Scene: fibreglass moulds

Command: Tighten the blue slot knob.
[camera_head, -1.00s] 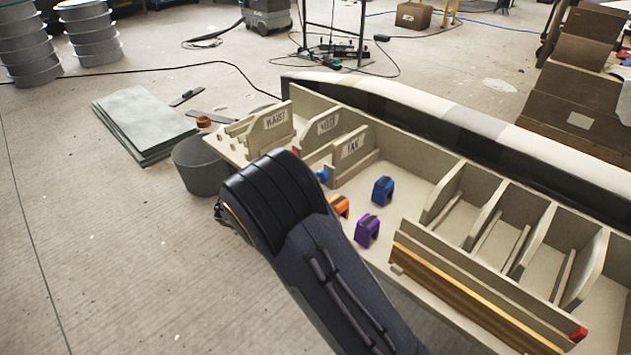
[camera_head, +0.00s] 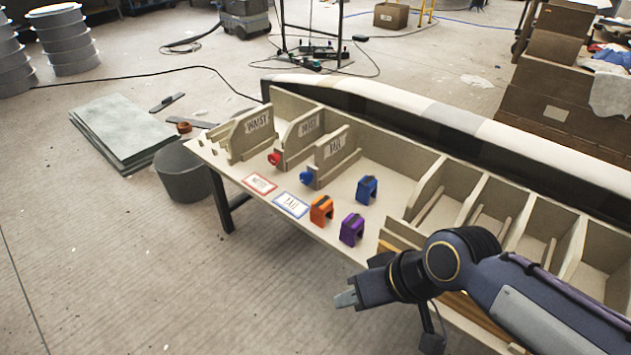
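The blue slot knob (camera_head: 306,179) sits at the front end of the third labelled slot divider (camera_head: 335,152) on the bench, just behind a blue-bordered card (camera_head: 291,204). A red knob (camera_head: 274,159) sits at the front of the neighbouring divider to its left. My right gripper (camera_head: 345,298) hangs in front of the bench's near edge, to the lower right of the blue knob and well apart from it. It points left. Its fingertips are small and seen from the side, so I cannot tell whether they are open or shut. My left gripper is out of view.
Orange (camera_head: 321,210), purple (camera_head: 352,229) and blue (camera_head: 367,189) clamp-like blocks stand on the bench right of the knob. A red-bordered card (camera_head: 260,184) lies to its left. A grey cylinder (camera_head: 182,172) stands on the floor by the bench's left end.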

